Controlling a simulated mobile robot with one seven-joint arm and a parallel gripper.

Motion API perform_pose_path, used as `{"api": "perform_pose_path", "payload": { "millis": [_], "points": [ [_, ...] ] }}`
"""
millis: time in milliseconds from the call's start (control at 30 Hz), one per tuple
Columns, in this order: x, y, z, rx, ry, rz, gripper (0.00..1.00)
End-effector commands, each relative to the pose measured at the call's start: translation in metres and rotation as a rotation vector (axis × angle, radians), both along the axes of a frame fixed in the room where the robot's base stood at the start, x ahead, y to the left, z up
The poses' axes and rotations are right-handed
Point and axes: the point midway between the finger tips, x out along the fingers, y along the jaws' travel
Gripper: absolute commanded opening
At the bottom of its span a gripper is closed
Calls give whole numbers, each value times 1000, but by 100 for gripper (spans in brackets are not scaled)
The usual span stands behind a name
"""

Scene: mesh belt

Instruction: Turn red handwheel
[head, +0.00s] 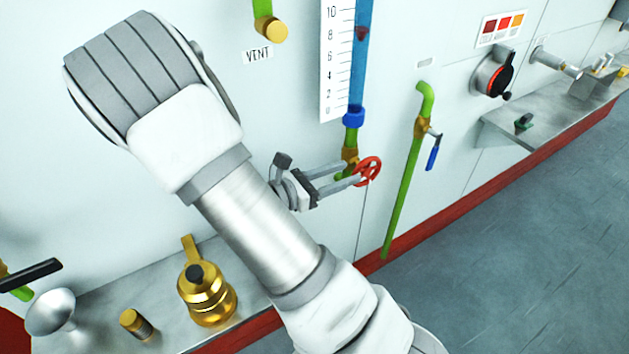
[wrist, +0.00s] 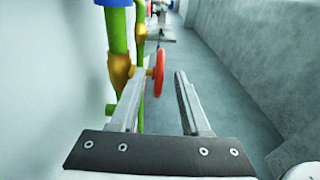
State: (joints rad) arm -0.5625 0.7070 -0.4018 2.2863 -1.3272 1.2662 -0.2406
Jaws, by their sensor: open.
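The red handwheel (head: 369,171) sits on a brass valve below the blue gauge tube in the head view. In the wrist view the red handwheel (wrist: 159,72) shows nearly edge-on, on a short stem from the brass valve body (wrist: 121,72). My gripper (head: 340,181) is open beside the wheel, its fingertips close to it in the head view. In the wrist view my gripper (wrist: 160,85) has its two fingers apart, and the wheel appears between them, nearer the left finger. I cannot tell whether a finger touches the wheel.
A green pipe (head: 404,184) with a blue lever (head: 433,153) stands right of the wheel. A round black-and-red dial (head: 493,75) is on the wall farther right. A brass vessel (head: 207,296) stands on the ledge at lower left. The floor (head: 500,240) at right is clear.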

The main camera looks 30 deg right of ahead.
Motion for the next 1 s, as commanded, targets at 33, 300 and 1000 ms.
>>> {"api": "perform_pose_path", "payload": {
  "millis": [33, 300, 1000],
  "points": [
    [0, 13, 2, 1, -1, 5, 46],
    [-4, 59, 6, 0, 0, 2, 46],
    [-6, 70, 7, 3, -1, -3, 46]
  ]
}}
